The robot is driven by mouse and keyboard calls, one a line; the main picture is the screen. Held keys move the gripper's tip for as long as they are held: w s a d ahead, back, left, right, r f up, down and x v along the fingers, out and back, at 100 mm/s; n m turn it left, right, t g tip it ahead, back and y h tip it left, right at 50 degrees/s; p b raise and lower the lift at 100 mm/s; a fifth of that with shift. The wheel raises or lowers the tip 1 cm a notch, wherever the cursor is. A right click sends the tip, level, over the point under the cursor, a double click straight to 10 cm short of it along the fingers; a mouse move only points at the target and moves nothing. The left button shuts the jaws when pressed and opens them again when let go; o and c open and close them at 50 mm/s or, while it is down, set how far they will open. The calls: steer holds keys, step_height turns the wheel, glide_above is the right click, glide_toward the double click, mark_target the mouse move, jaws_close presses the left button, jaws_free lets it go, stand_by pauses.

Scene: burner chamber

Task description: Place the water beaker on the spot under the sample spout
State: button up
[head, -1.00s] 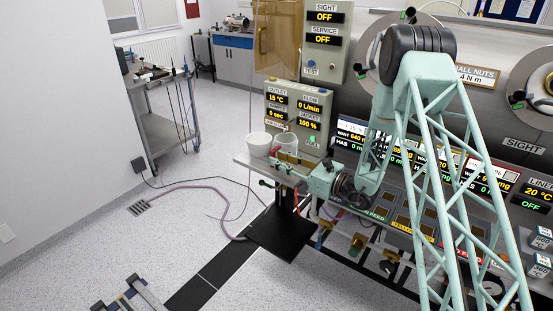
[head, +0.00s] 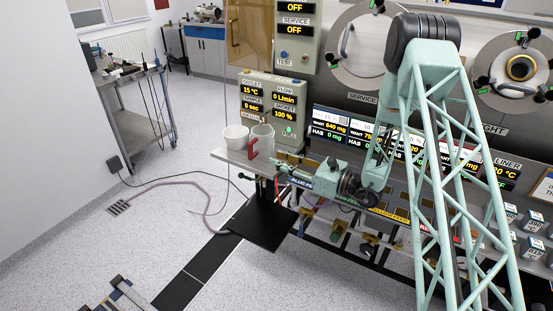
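The clear beaker (head: 265,136) stands upright at the left end of the metal bench. Its red handle (head: 253,148) faces the front left. It is beside a white cup (head: 235,138) on its left. My gripper (head: 284,166) points left, low over the bench edge, just right of and in front of the beaker. A gap seems to separate them, and the beaker looks unheld. The fingers are too small to tell open from shut. I cannot make out the sample spout or the spot under it, nor any water in the beaker.
The control panel (head: 268,103) stands behind the beaker. Feed displays (head: 350,140) line the back of the bench to the right. Hoses and valves (head: 340,228) hang below its front edge. A metal trolley (head: 138,125) stands at the left.

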stand_by(0.9)
steer(key=s+a+r+n+g+h, duration=0.1)
steer(key=s+a+r+n+g, duration=0.3)
steer(key=s+r, duration=0.5)
steer(key=s+a+r+n+g, duration=0.1)
steer(key=s+r+n+g, duration=0.35)
steer(key=s, duration=0.65)
steer(key=s+a+r+n+g+h, duration=0.1)
steer(key=s+a+r+n+g, duration=0.3)
steer(key=s+r, duration=0.55)
steer(key=s+d+r+n+t+h, duration=0.1)
steer(key=s+d+r+n+h, duration=0.25)
steer(key=s, duration=0.55)
steer(key=s+d+n+t+h, duration=0.1)
steer(key=s+d+n+h, duration=0.25)
steer(key=s+d, duration=0.4)
steer(key=s+d+r+n+t+h, duration=0.1)
steer(key=s+d+n+t+h, duration=0.1)
steer(key=s+d, duration=0.3)
steer(key=s+d+r+n+t+h, duration=0.2)
steer(key=s+d, duration=0.4)
steer(key=d, duration=0.3)
steer(key=shift+s+r+n+t+h, duration=0.3)
steer(key=shift+n+h, duration=0.25)
steer(key=shift+h, duration=0.45)
steer(key=shift+a, duration=0.1)
